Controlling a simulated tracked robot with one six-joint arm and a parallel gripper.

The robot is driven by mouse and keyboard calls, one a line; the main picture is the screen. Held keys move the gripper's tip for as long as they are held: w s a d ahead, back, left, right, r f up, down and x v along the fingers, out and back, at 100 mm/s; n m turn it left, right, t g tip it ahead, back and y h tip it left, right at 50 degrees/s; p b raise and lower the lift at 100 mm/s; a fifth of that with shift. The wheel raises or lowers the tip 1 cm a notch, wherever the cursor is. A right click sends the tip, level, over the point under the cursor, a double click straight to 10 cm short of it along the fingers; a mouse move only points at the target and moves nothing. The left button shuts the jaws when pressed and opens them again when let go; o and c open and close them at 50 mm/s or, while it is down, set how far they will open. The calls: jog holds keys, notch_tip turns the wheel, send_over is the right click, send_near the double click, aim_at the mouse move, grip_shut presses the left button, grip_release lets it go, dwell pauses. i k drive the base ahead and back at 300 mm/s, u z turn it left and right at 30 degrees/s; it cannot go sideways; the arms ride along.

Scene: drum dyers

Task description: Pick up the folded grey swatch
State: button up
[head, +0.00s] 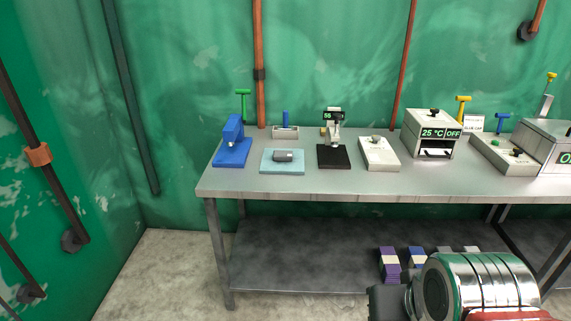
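A small dark grey folded piece (284,156), which looks like the grey swatch, lies on a light blue mat (268,168) on the left part of the bench top. It is small in this view, so its folds cannot be made out. Part of my arm, chrome and black, shows at the lower right, in front of the bench and apart from the swatch. My gripper's fingers are not in view.
On the grey bench (330,187), a blue device (233,146) stands left of the mat and a black-based device (333,153) right of it. A grey tray (286,133) is behind. Folded stacks (389,264) lie on the lower shelf. The bench's front strip is clear.

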aim_at(278, 155)
jog(key=k, duration=1)
jog(key=u, duration=0.15)
jog(key=i, duration=0.5)
jog(key=u, duration=0.7)
jog(key=i, duration=0.8)
jog(key=u, duration=0.45)
jog(key=i, duration=1.7)
jog(key=z, duration=0.25)
